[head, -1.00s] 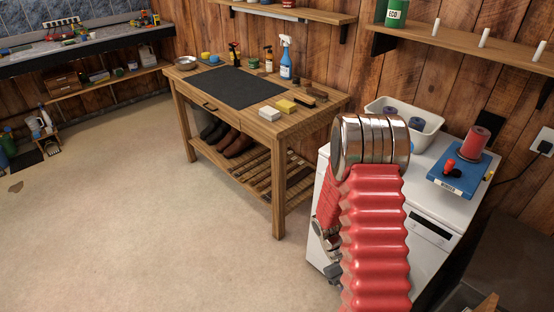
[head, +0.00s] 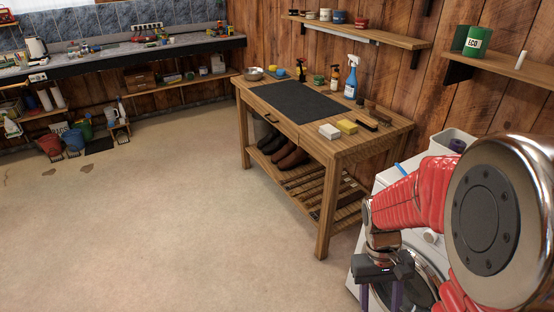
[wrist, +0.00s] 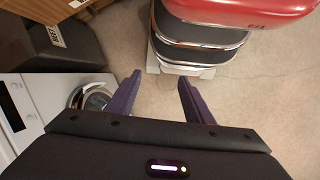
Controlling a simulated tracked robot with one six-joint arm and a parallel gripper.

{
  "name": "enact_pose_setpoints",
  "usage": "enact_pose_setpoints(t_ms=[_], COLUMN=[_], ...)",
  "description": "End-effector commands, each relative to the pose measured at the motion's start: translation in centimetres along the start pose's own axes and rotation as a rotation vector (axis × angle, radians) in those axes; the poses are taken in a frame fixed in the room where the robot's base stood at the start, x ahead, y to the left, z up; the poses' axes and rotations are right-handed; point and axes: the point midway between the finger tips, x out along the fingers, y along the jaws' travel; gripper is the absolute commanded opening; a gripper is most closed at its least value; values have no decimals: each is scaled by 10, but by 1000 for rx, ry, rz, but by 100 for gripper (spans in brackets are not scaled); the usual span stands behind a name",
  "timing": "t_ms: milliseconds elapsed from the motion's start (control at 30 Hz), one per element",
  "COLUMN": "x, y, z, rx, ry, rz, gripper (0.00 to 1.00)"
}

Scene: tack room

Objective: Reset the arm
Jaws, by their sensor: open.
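My gripper (wrist: 159,82) is open in the wrist view, its two purple fingers apart with only bare floor between the tips. In the head view my gripper (head: 381,298) hangs at the lower right, its fingers cut off by the bottom edge. My red arm is folded at the right of the head view, with a large metal joint close to the camera. The arm hides much of the white washing machine (head: 367,195) behind it.
A wooden workbench (head: 330,150) with a dark mat (head: 290,102) stands left of my arm. The washing machine also shows at the left of the wrist view (wrist: 40,90). Wall shelves (head: 370,35) hang above. Wide open floor (head: 160,220) lies to the left.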

Motion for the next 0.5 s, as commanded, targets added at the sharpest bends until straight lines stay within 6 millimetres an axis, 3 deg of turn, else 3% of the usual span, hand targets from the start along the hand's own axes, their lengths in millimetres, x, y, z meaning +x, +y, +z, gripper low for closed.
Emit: enact_pose_setpoints(t_ms=[500], x=[-73], y=[-33], z=[18], rx=[35], ry=[317], rz=[-61], gripper=[47])
